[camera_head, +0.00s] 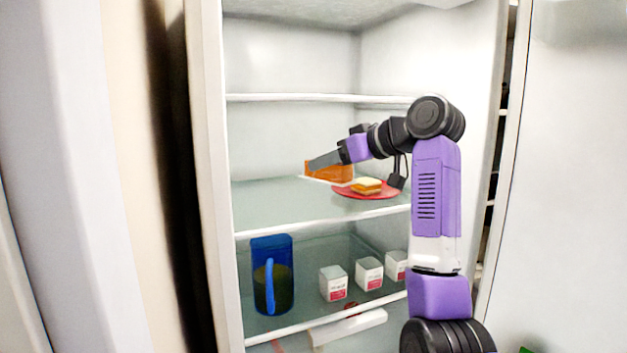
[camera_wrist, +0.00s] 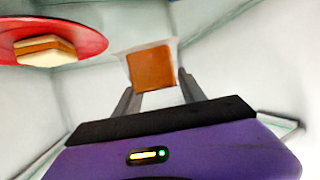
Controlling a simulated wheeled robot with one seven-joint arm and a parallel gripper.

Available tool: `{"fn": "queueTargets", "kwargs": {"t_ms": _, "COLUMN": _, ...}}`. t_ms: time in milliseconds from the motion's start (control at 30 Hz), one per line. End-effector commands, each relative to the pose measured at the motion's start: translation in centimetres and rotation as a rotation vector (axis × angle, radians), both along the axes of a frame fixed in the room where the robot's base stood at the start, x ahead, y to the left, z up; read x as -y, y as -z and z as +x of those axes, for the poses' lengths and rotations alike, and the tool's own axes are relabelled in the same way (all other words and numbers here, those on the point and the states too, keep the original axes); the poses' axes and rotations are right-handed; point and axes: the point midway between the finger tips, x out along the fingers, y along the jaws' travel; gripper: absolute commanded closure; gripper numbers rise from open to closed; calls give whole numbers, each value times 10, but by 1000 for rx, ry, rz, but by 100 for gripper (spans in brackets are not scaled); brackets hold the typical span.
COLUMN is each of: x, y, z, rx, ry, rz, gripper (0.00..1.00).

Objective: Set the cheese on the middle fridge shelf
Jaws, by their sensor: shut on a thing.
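The cheese (camera_head: 341,173) is an orange block in a pale wrapper. My gripper (camera_head: 322,161) is shut on it, inside the fridge at the middle shelf (camera_head: 275,207). In the wrist view the cheese (camera_wrist: 151,68) sits upright between the two grey fingers. The cheese's lower edge shows close to the shelf surface behind the plate; I cannot tell whether it touches. My fingers hide part of its left side in the head view.
A red plate (camera_head: 349,193) with a sandwich (camera_head: 367,185) is on the middle shelf, near my gripper. The shelf's left part is clear. An upper shelf edge (camera_head: 290,98) runs above. A blue jug (camera_head: 271,250) and white cartons (camera_head: 333,282) stand below.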

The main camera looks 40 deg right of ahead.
Motion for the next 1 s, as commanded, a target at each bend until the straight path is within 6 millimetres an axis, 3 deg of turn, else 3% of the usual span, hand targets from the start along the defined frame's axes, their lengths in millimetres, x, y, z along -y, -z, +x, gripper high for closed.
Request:
{"fn": "queueTargets", "kwargs": {"t_ms": 200, "x": 13, "y": -4, "z": 48, "rx": 0, "ry": -1, "rz": 1, "gripper": 100}}
{"fn": "queueTargets", "kwargs": {"t_ms": 500, "x": 25, "y": 0, "z": 89, "rx": 0, "ry": 0, "rz": 0, "gripper": 100}}
{"fn": "queueTargets", "kwargs": {"t_ms": 600, "x": 25, "y": 17, "z": 87, "rx": 0, "ry": 0, "rz": 1, "gripper": 100}}
{"fn": "queueTargets", "kwargs": {"t_ms": 1000, "x": 25, "y": 50, "z": 87, "rx": 0, "ry": 1, "rz": 2, "gripper": 100}}
